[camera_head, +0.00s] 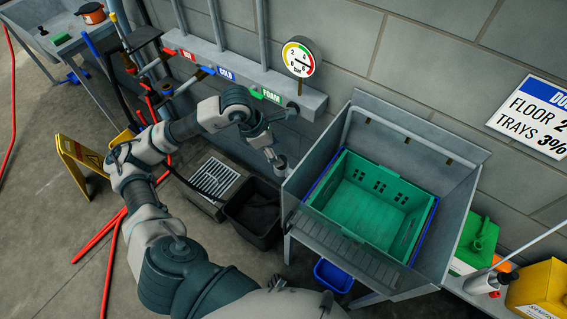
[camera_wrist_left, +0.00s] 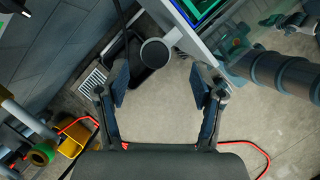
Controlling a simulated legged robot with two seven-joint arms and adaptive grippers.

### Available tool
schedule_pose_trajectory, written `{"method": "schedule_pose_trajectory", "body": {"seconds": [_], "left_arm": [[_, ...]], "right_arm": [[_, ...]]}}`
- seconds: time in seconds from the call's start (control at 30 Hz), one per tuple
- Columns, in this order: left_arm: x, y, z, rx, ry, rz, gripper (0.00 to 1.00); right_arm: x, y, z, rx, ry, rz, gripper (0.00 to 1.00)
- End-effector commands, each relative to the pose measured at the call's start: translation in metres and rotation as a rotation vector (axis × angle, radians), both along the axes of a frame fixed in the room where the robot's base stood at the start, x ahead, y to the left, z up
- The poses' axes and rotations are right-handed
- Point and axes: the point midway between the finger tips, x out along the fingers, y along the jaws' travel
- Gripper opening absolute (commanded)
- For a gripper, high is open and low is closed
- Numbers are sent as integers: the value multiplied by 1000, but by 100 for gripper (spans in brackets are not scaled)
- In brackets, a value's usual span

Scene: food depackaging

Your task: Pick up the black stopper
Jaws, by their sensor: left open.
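My left gripper (camera_head: 268,148) reaches down beside the wall rail, left of the sink. In the left wrist view its two fingers (camera_wrist_left: 160,88) stand wide apart with nothing between the tips. A dark grey round cap (camera_wrist_left: 154,52) shows just beyond the fingertips, nearer the left finger; it may be the black stopper. A short grey cylinder (camera_head: 280,163) stands just below the gripper in the head view.
A black bin (camera_head: 240,222) and a floor grate (camera_head: 214,177) lie below the gripper. A green crate (camera_head: 340,218) fills the steel sink (camera_head: 357,105) at right. Red hoses (camera_head: 112,222) and a yellow floor sign (camera_head: 72,158) are at left.

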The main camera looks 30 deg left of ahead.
Motion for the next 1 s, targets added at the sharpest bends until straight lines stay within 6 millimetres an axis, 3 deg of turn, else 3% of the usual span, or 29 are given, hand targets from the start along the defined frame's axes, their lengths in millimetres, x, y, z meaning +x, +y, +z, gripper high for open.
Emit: {"method": "schedule_pose_trajectory", "body": {"seconds": [0.4, 0.7, 0.77, 0.93, 1.0], "left_arm": [[12, -12, -47, -3, 4, 1, 67], [14, -18, -53, 1, 0, 1, 67], [14, -17, -53, 1, 1, 1, 55], [14, -14, -54, -3, 2, 1, 12], [14, -14, -54, -3, 2, 1, 8]], "right_arm": [[-16, 0, -1, 2, 8, 1, 0], [-16, -1, -2, 2, 6, 1, 0], [-16, -1, -2, 2, 6, 1, 0], [-16, -1, -2, 2, 6, 0, 0], [-16, -1, -2, 2, 6, 0, 0]]}}
